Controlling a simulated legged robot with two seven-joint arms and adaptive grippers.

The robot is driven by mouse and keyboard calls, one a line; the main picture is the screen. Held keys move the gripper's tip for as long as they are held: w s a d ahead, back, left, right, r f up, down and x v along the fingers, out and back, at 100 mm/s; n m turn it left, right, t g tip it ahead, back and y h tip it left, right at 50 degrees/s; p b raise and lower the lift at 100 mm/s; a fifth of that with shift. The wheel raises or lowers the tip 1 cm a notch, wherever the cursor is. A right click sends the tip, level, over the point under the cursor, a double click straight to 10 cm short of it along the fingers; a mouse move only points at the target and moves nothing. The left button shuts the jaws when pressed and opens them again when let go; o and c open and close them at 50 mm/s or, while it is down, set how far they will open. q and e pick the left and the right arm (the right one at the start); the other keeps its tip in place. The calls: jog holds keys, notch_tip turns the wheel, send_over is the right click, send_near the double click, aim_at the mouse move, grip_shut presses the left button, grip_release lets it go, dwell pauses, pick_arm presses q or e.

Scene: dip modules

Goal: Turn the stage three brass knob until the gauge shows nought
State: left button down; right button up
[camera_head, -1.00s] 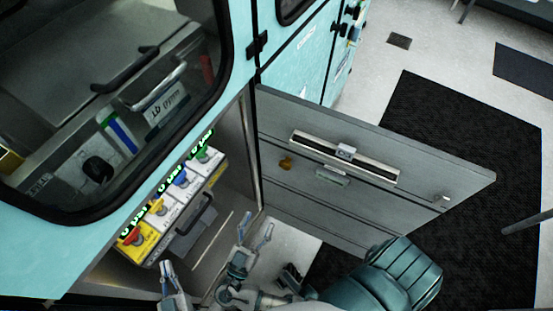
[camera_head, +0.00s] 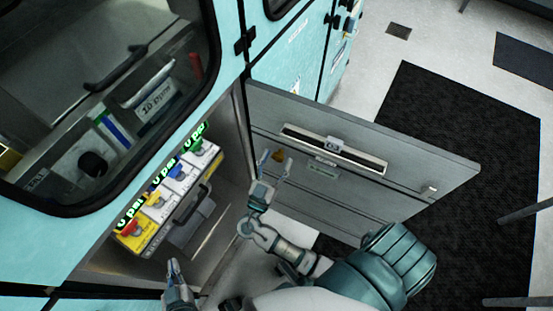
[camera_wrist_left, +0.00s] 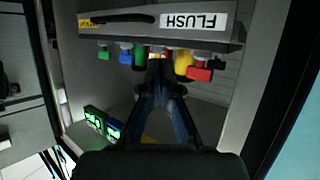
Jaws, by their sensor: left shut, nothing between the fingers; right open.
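A control panel (camera_head: 190,196) inside the open cabinet bay carries a row of coloured knobs. The brass-yellow knob (camera_head: 154,200) sits between a red knob (camera_head: 128,229) and a blue knob (camera_head: 177,172); a green knob (camera_head: 196,146) is at the far end. Lit green readouts (camera_head: 194,134) stand behind them; their figures are too small to read surely. My left gripper (camera_head: 173,265) is shut and empty below the panel. In the left wrist view its fingertips (camera_wrist_left: 158,66) are close beside the brass knob (camera_wrist_left: 183,63); contact is unclear. My right gripper (camera_head: 275,168) is open and empty.
A grey door (camera_head: 440,170) stands open to the right, with my right gripper in front of it. A dark window (camera_head: 110,80) is above the bay. The panel's handle bar (camera_head: 190,204) and FLUSH label (camera_wrist_left: 194,22) are close to the knobs. A black mat (camera_head: 470,150) covers the floor.

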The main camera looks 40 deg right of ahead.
jog(key=shift+d, duration=0.2)
jog(key=shift+a, duration=0.25)
jog(key=c, duration=0.4)
jog(key=shift+a+r, duration=0.1)
jog(key=shift+a, duration=0.1)
jog(key=c, duration=0.7)
jog(key=shift+n, duration=0.3)
jog(key=shift+d+n+t+b, duration=0.15)
jog(key=shift+n+t+b, duration=0.25)
jog(key=shift+n, duration=0.1)
jog(key=shift+n+y, duration=0.4)
jog(key=shift+n, duration=0.1)
jog(key=o, duration=1.1)
jog(key=shift+w, duration=0.1)
pick_arm(q)
jog(key=shift+w+d+r+t+h, duration=0.1)
jog(key=shift+w+r+t+h, duration=0.05)
jog(key=shift+w+r+t, duration=0.3)
jog(key=shift+w+d+r+t+h, duration=0.1)
jog(key=shift+w+r+t+h, duration=0.1)
jog(key=shift+r+t, duration=0.25)
jog(key=shift+r, duration=0.1)
